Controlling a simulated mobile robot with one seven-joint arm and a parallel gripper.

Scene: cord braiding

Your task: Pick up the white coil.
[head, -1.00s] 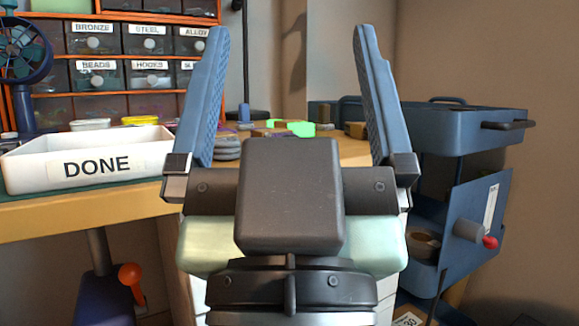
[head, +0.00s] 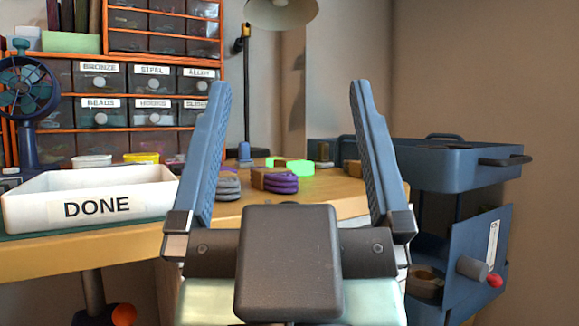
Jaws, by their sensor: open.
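My gripper (head: 290,88) is open and empty, its two blue fingers pointing up in the head view with a wide gap between them. Between and beyond the fingers, several coils lie on the wooden table. A grey coil stack (head: 228,187) is partly hidden by the left finger. A purple coil (head: 281,184) with a brown band (head: 258,178) lies right of it. A bright green piece (head: 297,167) lies behind them. I cannot tell a clearly white coil among these. A small white round thing (head: 92,161) shows behind the tray, too small to name surely.
A white tray marked DONE (head: 150,204) stands at the left of the wooden table (head: 45,262). A drawer rack (head: 150,137), a fan (head: 25,88) and a lamp (head: 283,10) stand behind. A blue cart (head: 455,165) stands at the right.

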